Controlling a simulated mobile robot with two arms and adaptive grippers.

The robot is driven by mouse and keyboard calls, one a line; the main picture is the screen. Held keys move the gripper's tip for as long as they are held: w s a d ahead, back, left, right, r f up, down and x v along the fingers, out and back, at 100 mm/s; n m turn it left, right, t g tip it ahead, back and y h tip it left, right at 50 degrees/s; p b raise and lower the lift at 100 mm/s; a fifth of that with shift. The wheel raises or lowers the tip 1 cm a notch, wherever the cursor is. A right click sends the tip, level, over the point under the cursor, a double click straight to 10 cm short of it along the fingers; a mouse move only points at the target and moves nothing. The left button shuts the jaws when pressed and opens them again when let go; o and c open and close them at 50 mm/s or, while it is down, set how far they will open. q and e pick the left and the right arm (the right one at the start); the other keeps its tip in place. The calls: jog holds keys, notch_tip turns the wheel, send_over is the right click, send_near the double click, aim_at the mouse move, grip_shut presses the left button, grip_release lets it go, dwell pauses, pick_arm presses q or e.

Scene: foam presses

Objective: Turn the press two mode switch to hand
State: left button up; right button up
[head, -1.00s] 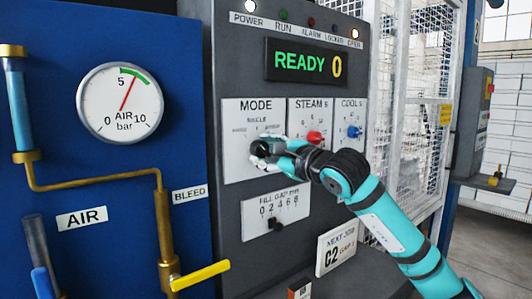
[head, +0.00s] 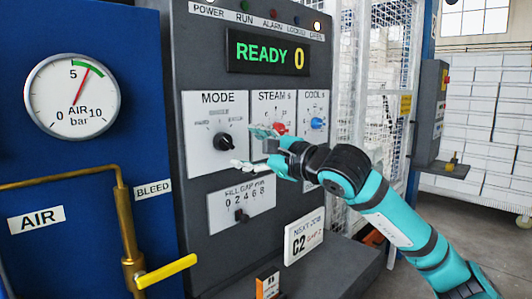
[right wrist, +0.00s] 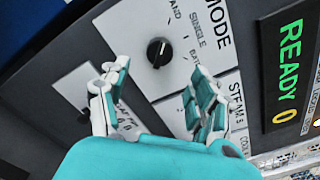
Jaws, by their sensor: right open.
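The mode switch (head: 223,141) is a round black knob on the white MODE plate (head: 205,165) of the grey press panel. In the right wrist view the knob (right wrist: 159,52) lies just beyond my fingertips, with a small white mark on it. I cannot tell surely which label that mark points to. My right gripper (head: 244,146) is open and empty, right of the knob and apart from it. The right wrist view shows its spread fingers (right wrist: 158,80) with nothing between them. My left gripper is not in view.
A red STEAM knob (head: 279,129) and a blue COOL knob (head: 317,123) sit to the right. The FILL GAP slider (head: 241,215) is below. The display (head: 268,54) reads READY 0. A yellow bleed lever (head: 166,271) juts out at lower left.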

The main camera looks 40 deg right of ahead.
jog(key=shift+s+d, duration=0.1)
jog(key=shift+s, duration=2.3)
jog(key=shift+f, duration=0.1)
